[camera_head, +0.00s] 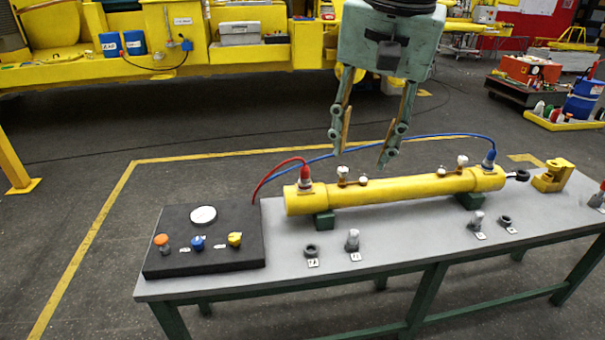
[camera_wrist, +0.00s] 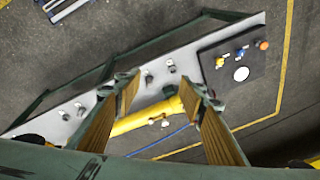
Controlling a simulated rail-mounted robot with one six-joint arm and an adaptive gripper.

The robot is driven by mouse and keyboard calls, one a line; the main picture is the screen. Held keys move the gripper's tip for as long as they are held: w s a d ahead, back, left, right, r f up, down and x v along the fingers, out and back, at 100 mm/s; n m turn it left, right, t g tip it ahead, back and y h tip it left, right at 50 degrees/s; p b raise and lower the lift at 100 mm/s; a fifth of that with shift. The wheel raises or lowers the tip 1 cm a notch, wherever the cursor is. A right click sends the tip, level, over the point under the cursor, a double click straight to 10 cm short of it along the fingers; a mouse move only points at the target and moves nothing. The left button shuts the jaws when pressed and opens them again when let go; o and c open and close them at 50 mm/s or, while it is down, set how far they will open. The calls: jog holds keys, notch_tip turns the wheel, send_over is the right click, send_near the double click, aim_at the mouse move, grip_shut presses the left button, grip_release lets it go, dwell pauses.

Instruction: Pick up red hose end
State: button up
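The red hose end (camera_head: 305,175) stands upright on top of the left end of the yellow cylinder (camera_head: 400,190). Its red hose (camera_head: 273,171) arcs down to the left toward the black control box. My gripper (camera_head: 361,160) hangs above the cylinder, to the right of the red hose end, with its two fingers wide apart and nothing between them. The wrist view shows the open fingers (camera_wrist: 163,88) over the table, with part of the yellow cylinder (camera_wrist: 142,119) between them. I cannot make out the red hose end clearly there; the right finger may hide it.
A blue hose (camera_head: 440,136) arcs behind my gripper to a blue end (camera_head: 489,157) at the cylinder's right. The black control box (camera_head: 205,240) sits on the left of the grey table (camera_head: 330,280). Small fittings stand along the front. A yellow bracket (camera_head: 552,176) stands at right.

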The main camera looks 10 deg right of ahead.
jog(key=w+m+p, duration=0.2)
jog(key=w+m, duration=0.2)
jog(key=w, duration=1)
jog(key=m+g+p, duration=0.3)
jog(key=m+p, duration=0.3)
jog(key=m, duration=0.7)
send_over(305, 166)
notch_tip(305, 166, down, 22)
jog(key=shift+s+f, duration=0.1)
jog(key=shift+s, duration=0.1)
jog(key=shift+f, duration=0.1)
jog(key=shift+f, duration=4.2)
jog(key=shift+f, duration=0.1)
jog(key=shift+w+f+p, duration=0.1)
jog(key=shift+f+p, duration=0.25)
jog(key=shift+f, duration=2.15)
